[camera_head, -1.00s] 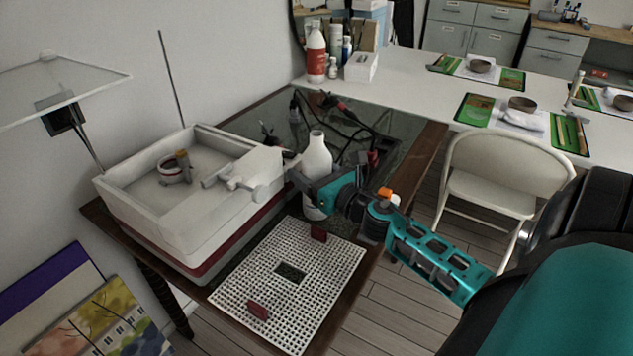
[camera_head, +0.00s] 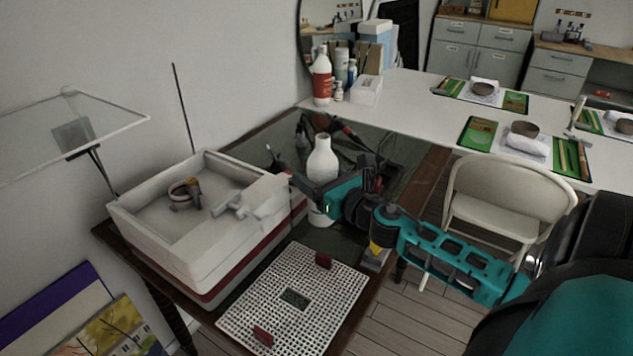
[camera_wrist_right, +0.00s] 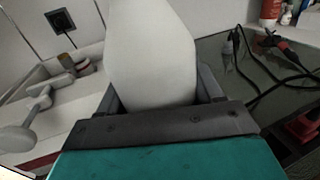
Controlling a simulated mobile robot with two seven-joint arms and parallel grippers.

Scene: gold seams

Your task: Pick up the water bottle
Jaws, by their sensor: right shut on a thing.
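The water bottle (camera_head: 322,160) is white with a narrow neck. It stands upright in the head view at the dark table, behind the perforated white mat; I cannot tell whether its base touches the table. My right gripper (camera_head: 318,190) is shut around the bottle's body, with the arm coming in from the right. In the right wrist view the bottle (camera_wrist_right: 152,55) fills the middle, between the two fingers (camera_wrist_right: 160,95). The gripper hides part of the bottle's lower body. My left gripper is not in view.
A white basin (camera_head: 160,235) stands close left of the bottle. The perforated mat (camera_head: 285,310) lies in front. Black cables and tools (camera_head: 345,130) lie behind. A red-and-white bottle (camera_head: 321,80) stands on the white table (camera_head: 400,95). A folding chair (camera_head: 505,195) is at the right.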

